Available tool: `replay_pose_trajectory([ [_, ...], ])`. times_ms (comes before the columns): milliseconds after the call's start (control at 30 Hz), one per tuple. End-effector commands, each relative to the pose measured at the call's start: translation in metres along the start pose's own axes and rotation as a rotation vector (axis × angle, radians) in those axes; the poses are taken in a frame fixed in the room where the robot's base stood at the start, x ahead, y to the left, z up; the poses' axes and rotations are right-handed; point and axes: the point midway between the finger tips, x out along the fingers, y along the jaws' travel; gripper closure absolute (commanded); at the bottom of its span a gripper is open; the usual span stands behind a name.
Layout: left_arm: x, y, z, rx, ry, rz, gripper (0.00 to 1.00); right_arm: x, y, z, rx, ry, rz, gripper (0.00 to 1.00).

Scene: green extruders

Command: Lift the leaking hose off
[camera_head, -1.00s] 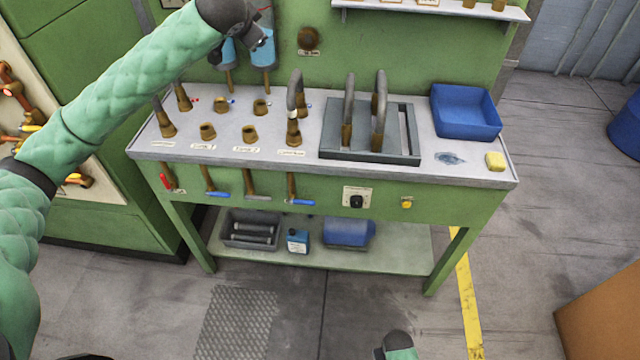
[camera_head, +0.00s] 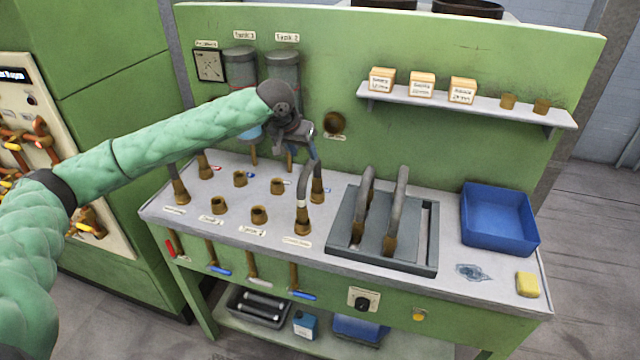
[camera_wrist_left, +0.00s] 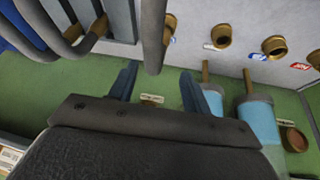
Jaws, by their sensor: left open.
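A short grey hose (camera_head: 304,182) arches between two brass fittings on the bench, with a pale band near its front end. I cannot see a drip on it. My left gripper (camera_head: 298,138) is open and empty just above and behind the arch. In the left wrist view the hose (camera_wrist_left: 152,35) hangs as a thick grey bar in line with the gap between the open fingers (camera_wrist_left: 158,88). I cannot tell whether it touches them. Two more grey hoses, one left (camera_head: 362,205) and one right (camera_head: 397,210), stand in a dark grey tray (camera_head: 342,240). My right gripper is out of view.
A blue bin (camera_head: 498,220), a wet patch (camera_head: 474,272) and a yellow sponge (camera_head: 527,284) are at the bench's right. Several open brass fittings stand left of the hose. Two tanks (camera_head: 283,75) hang behind my left gripper. A shelf (camera_head: 470,105) holds small boxes.

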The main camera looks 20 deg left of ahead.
Motion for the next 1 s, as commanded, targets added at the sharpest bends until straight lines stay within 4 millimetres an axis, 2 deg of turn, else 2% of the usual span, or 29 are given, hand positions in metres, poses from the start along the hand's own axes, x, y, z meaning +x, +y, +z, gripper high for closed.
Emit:
replay_pose_trajectory([
  [200,0.0,0.005,0.002,-0.136,-0.01,0.027,0.51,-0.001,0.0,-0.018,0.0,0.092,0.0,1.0],
  [367,0.002,0.006,0.001,-0.19,-0.01,0.028,0.51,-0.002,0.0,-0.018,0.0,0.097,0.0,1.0],
  [600,0.022,0.007,0.001,-0.194,-0.011,0.027,0.51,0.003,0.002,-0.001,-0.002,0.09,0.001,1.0],
  [767,0.03,0.008,0.0,-0.192,-0.01,0.027,0.51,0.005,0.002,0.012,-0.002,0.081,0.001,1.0],
  [1000,0.05,0.013,0.0,-0.192,-0.01,0.026,0.51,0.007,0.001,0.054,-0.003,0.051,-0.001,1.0],
])
